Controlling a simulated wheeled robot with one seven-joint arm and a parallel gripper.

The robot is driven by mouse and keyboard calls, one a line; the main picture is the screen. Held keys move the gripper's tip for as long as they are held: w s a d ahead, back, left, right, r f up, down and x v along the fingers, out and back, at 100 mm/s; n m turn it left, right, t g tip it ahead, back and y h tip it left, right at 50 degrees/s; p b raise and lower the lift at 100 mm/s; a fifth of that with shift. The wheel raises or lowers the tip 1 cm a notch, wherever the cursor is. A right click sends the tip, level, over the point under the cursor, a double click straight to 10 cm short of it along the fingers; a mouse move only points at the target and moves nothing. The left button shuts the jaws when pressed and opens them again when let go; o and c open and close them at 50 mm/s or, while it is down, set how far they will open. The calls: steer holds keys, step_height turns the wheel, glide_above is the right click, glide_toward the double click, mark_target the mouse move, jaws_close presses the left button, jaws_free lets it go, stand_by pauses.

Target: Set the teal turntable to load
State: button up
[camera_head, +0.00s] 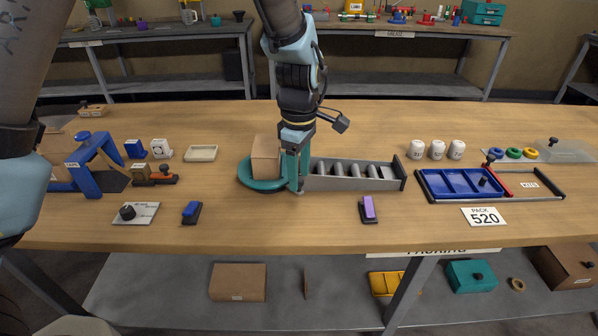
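The teal turntable (258,185) sits on the wooden table near the middle. A brown cardboard box (265,157) stands on it. A teal upright part (304,168) rises at the turntable's right side, beside the grey roller conveyor. My gripper (297,188) points down at this right side, close to the teal upright part and just right of the box. The arm and gripper partly hide the upright part. Contact and the finger gap are too small to make out. No "load" marking is readable in this view.
The grey roller conveyor (345,184) runs right from the turntable. A purple-topped switch (368,208) and a blue-topped switch (191,211) stand in front. A blue tray (455,195) and white jars (437,149) are at right. A blue stand (84,180) is at left. Table front centre is clear.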

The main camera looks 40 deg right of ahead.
step_height(320, 180, up, 11)
steer(key=b, duration=0.2)
stand_by(0.6)
steer(key=shift+w+a+f, duration=0.1)
steer(key=shift+f, duration=0.05)
steer(key=w+a+f+m, duration=0.1)
steer(key=w+a, duration=0.7)
steer(key=a, duration=0.3)
steer(key=w+a+f+m, duration=0.1)
steer(key=w+a+f, duration=0.1)
steer(key=w+a, duration=0.8)
steer(key=s+a+f+m, duration=0.1)
steer(key=s+a, duration=0.1)
steer(key=a, duration=0.9)
steer(key=s+a+f+m+t, duration=0.1)
steer(key=a+m, duration=0.1)
steer(key=a, duration=1)
steer(key=shift+s+f+t, duration=0.15)
steer(key=shift+s+t, duration=0.15)
steer(key=shift+s, duration=0.1)
